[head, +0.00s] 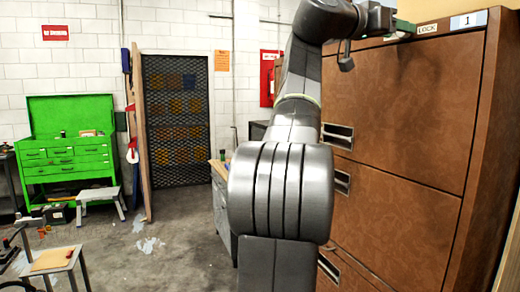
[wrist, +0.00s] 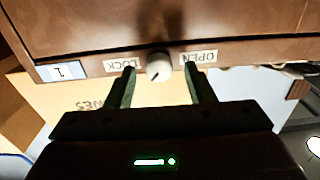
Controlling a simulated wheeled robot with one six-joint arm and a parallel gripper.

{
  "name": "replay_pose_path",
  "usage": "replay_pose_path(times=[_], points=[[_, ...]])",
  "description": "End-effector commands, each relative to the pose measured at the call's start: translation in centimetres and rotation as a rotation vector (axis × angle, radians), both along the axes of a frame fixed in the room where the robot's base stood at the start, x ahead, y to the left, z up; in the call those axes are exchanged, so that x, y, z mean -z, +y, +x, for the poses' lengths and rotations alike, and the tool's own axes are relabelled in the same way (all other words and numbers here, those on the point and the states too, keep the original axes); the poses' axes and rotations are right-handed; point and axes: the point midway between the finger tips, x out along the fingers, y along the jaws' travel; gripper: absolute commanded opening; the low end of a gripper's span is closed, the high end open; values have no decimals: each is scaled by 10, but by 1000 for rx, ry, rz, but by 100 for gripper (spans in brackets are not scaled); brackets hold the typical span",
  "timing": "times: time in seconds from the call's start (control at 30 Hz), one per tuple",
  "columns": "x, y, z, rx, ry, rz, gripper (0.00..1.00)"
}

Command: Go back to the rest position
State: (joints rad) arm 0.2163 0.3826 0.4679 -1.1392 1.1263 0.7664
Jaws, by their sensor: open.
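My gripper (wrist: 160,84) is open in the wrist view, with one finger on each side of a pale round knob (wrist: 159,66) on the brown cabinet's edge. I cannot tell whether the fingers touch the knob. A small dark mark shows on the knob. A LOCK label (wrist: 121,66) is at its left and an OPEN label (wrist: 200,57) at its right, both upside down. In the head view, my gripper (head: 402,27) is at the top of the brown cabinet (head: 410,100), beside the LOCK label (head: 428,29); the knob is hidden there.
The cabinet has drawer handles (head: 338,135) on its front, close to my arm. A green tool chest (head: 66,150) stands at the left, and a small table (head: 52,260) at the lower left. The floor (head: 165,260) between them and my arm is mostly clear.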

Motion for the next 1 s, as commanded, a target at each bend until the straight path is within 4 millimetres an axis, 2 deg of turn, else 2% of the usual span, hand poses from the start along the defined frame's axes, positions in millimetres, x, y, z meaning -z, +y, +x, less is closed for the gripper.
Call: replay_pose_path(times=[0.2, 0.57, 0.77, 1.0], points=[[0, -10, 3, 1, 0, 0, 48], [0, -7, 2, 0, 1, -2, 48], [2, 14, -6, -3, -1, -1, 48], [2, 56, -23, -4, -1, -1, 48]])
